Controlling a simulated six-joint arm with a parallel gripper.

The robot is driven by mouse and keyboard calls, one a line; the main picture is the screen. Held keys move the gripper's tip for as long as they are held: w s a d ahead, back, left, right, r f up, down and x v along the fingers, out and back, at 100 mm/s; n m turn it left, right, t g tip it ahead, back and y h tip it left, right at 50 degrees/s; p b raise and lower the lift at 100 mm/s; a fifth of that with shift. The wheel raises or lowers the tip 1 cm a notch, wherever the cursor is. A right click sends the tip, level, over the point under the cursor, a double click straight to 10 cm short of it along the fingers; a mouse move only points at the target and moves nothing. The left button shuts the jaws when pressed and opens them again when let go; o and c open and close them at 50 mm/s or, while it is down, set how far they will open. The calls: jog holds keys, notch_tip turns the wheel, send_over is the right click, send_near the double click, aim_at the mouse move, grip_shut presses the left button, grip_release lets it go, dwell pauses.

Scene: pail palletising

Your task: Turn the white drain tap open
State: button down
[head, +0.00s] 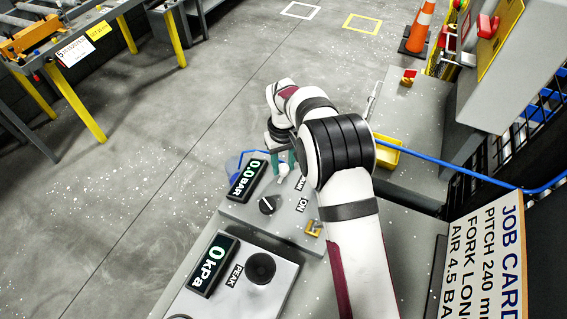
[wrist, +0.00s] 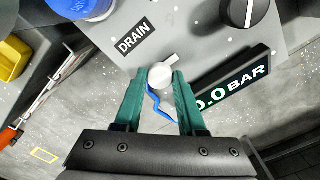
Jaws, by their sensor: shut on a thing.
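The white drain tap (wrist: 160,75) is a small round knob with a short pointer, on a grey panel beside the DRAIN label (wrist: 135,40) in the wrist view. My gripper (wrist: 164,82) has its two green fingers shut on the tap, one on each side. In the head view my gripper (head: 283,163) reaches down to the panel's far edge, and a bit of the white tap (head: 284,170) shows by the green fingers. My arm and wrist hide part of that area.
The 0.0 BAR display (wrist: 232,87) and a black knob (wrist: 240,12) are close by on the same panel. A 0 kPa panel with a black PEAK knob (head: 261,267) is nearer. A yellow bin (head: 388,156) and a blue hose (head: 440,162) lie to the right.

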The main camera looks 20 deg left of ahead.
aim_at(283, 168)
jog(key=c, duration=0.5)
grip_release()
notch_tip(283, 168, up, 16)
jog(key=shift+f, duration=0.1)
